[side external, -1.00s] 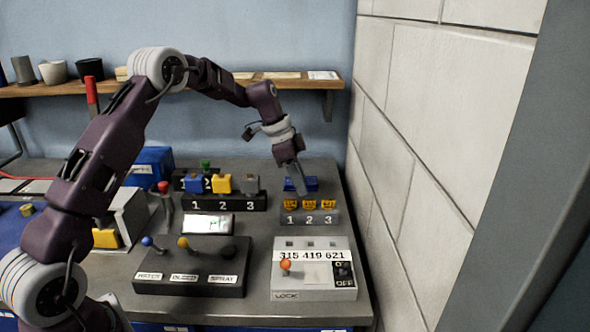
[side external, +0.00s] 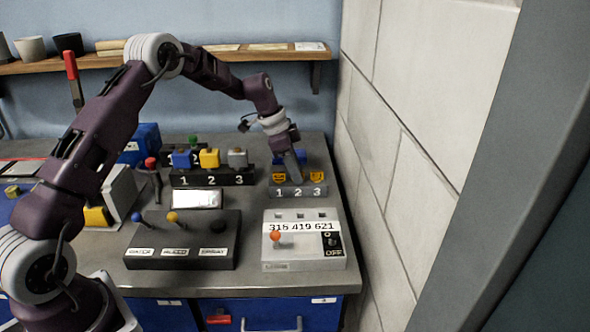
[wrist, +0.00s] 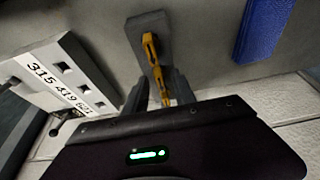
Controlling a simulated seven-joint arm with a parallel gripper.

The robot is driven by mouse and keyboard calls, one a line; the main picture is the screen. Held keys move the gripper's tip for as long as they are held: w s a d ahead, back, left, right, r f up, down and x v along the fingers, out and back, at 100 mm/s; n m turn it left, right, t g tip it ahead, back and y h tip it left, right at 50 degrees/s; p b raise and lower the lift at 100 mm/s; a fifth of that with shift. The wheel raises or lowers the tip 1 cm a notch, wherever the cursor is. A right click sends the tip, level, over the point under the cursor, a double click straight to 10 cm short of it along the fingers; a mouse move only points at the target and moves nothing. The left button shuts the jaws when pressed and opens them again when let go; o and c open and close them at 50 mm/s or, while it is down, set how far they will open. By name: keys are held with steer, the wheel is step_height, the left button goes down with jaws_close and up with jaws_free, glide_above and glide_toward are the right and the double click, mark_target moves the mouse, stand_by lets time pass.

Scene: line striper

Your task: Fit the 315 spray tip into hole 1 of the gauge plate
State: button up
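A small grey block (side external: 298,191) numbered 1, 2, 3 holds a row of yellow spray tips; the left tip (side external: 279,177) and right tip (side external: 316,176) show in the side view. My gripper (side external: 298,178) is low over the block's middle and hides the tip there. In the wrist view my gripper (wrist: 160,88) has its fingers apart, with yellow between them; contact is not clear. A white box (side external: 303,252) marked 315 419 621 has three square holes, also seen in the wrist view (wrist: 50,75). I cannot tell which fixture is the gauge plate. The tips' own numbers are unreadable.
A black block (side external: 212,178) numbered 1, 2, 3 with blue, yellow and grey pieces stands left of my gripper. A black lever box (side external: 183,240) is in front left. An orange-knobbed lever (side external: 275,237) rises from the white box. A blue object (wrist: 264,28) lies behind the tips.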

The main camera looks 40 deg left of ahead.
jaws_close()
steer(key=shift+r, duration=0.15)
steer(key=shift+r, duration=0.35)
steer(key=shift+r, duration=0.15)
steer(key=shift+r, duration=2.45)
